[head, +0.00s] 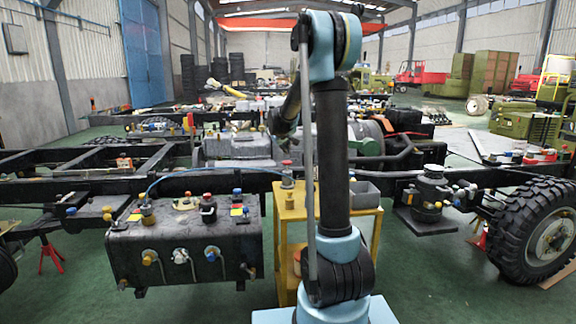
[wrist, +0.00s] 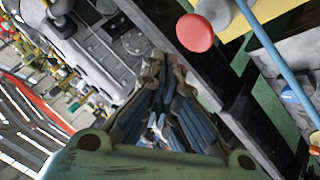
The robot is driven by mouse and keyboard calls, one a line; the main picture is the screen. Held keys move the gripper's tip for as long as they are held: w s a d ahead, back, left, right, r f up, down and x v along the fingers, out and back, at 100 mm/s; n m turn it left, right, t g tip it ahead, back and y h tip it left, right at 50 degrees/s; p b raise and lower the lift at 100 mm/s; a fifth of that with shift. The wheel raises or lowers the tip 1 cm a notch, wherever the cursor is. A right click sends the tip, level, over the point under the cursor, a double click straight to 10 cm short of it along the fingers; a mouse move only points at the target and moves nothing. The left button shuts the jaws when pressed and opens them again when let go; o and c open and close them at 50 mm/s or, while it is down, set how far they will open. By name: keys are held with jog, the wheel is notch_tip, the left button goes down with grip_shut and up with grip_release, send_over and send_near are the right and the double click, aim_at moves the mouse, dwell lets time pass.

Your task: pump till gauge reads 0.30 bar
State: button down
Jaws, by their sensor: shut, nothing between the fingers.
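A small pump-like fitting with a red knob (head: 287,164) stands on a yellow cart (head: 283,228) in the head view, left of my arm column. In the wrist view a round red knob (wrist: 195,33) on a pale stem shows at the top, probably the same one. My gripper (wrist: 165,65) is shut and empty, its fingertips pointing below and left of the red knob, apart from it in the picture. A thin blue hose (head: 190,169) runs from the cart area to the black tank (head: 185,245); a blue tube (wrist: 270,45) also shows in the wrist view. I cannot make out a gauge reading.
The black tank carries several caps and valves. A grey tray (head: 361,194) sits on the cart's right side. Dark chassis rails (head: 90,177) cross behind the cart. A large tyre (head: 540,235) stands at right, red stands (head: 50,255) at left. Green floor is open in front.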

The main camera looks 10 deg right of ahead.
jog(key=shift+r, duration=1.4)
jog(key=shift+s, duration=0.15)
jog(key=s+d+f+m+g, duration=0.1)
jog(key=s+d+m+g, duration=0.1)
jog(key=s, duration=1.3)
jog(key=s+d+f+m+g, duration=0.1)
jog(key=s+f+g, duration=0.1)
jog(key=s, duration=1.3)
jog(key=s+f+g+y, duration=0.1)
jog(key=s+f, duration=0.3)
jog(key=s, duration=0.4)
jog(key=s+a+f+m+y, duration=0.1)
jog(key=s+f, duration=0.4)
jog(key=s, duration=0.4)
jog(key=s+f+m+g, duration=0.1)
jog(key=s+f, duration=0.4)
jog(key=s, duration=0.4)
jog(key=shift+s+a+g+y, duration=0.25)
jog(key=shift+g+y, duration=0.05)
jog(key=shift+y, duration=0.1)
